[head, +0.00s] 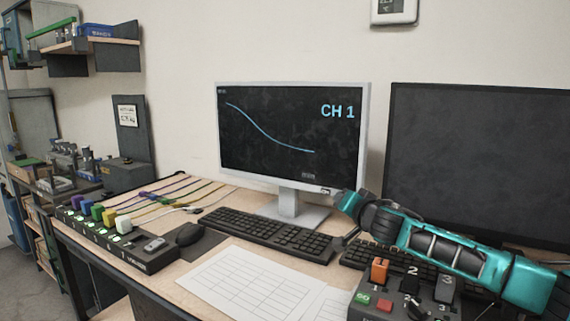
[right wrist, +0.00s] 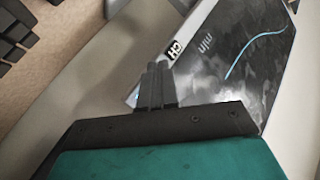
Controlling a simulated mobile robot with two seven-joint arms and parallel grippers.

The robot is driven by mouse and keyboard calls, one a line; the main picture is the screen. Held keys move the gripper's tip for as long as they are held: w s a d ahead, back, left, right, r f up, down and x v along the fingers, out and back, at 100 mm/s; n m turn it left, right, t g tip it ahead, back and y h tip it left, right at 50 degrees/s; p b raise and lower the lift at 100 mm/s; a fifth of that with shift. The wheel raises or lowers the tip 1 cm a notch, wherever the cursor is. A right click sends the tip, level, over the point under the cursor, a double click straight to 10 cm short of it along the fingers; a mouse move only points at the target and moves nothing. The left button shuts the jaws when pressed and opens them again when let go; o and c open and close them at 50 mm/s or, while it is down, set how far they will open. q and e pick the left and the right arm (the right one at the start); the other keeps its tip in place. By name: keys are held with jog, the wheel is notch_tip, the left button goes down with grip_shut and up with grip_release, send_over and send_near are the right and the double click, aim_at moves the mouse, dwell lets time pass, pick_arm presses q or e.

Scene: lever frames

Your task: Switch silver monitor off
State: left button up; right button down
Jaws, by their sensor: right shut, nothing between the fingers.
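The silver monitor (head: 292,185) stands at the middle back of the desk. Its screen is lit, with a blue curve and the text "CH 1". A small "CH" label sits at the right of its lower bezel. My right gripper (head: 338,197) is at the monitor's lower right corner, shut and empty. In the right wrist view, the shut fingers (right wrist: 156,80) lie over the bezel of the monitor (right wrist: 235,55), beside the "CH" label. A small bluish spot shows left of the fingers. I cannot tell whether they touch the bezel. My left gripper is not in view.
A dark monitor (head: 470,160) stands to the right, partly behind my arm. A black keyboard (head: 268,235), a mouse (head: 189,235) and paper sheets (head: 245,283) lie in front. A switch box (head: 440,292) is at front right, a strip with coloured plugs (head: 120,252) at left.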

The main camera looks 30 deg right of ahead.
dwell(0.6)
jog(key=shift+s+a, duration=0.2)
jog(key=shift+a, duration=0.15)
jog(key=shift+a, duration=0.1)
jog(key=s+a, duration=0.2)
jog(key=a, duration=0.3)
jog(key=shift+s+a+b, duration=0.1)
jog(key=shift+s+b, duration=0.2)
jog(key=shift+s, duration=0.1)
dwell(0.5)
